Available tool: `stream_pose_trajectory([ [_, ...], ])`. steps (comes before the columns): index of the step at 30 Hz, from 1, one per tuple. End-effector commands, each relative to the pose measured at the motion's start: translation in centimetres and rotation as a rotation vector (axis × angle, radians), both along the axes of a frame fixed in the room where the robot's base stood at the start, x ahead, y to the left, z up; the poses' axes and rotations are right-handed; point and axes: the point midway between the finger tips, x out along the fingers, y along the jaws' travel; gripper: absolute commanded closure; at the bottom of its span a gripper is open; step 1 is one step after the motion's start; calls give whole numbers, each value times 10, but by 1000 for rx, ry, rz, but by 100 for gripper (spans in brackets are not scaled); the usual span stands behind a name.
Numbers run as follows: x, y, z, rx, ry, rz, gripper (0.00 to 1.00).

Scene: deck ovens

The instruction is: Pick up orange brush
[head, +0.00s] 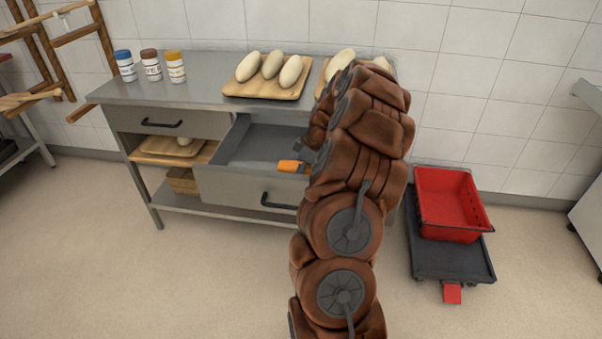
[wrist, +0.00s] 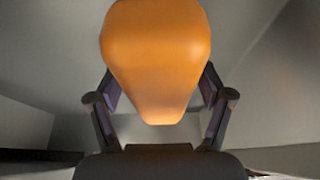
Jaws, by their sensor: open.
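The orange brush (head: 290,167) is in the open drawer (head: 245,186) of the steel table, in the head view. My arm covers the space to its right, so only part of the brush shows. In the wrist view the brush's orange part (wrist: 157,55) fills the upper middle, very close to the camera. My gripper (wrist: 160,105) is open, with one dark finger on each side of the orange part. I cannot tell whether the fingers touch it. In the head view my gripper is mostly hidden behind my brown arm.
On the steel table (head: 205,92) stand several jars (head: 152,66) and a wooden board (head: 240,91) with dough loaves. A second board is partly behind my arm. A red crate (head: 440,205) sits on a dark cart (head: 470,265) at right. The floor at front left is clear.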

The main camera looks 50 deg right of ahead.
Motion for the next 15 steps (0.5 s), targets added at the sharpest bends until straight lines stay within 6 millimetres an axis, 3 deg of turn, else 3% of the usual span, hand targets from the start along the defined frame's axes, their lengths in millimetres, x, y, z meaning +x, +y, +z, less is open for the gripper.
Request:
stream_pose_trajectory([
  [3, 0, 0, 0, 0, 0, 0, 23],
  [15, 0, 0, 0, 0, 0, 0, 65],
])
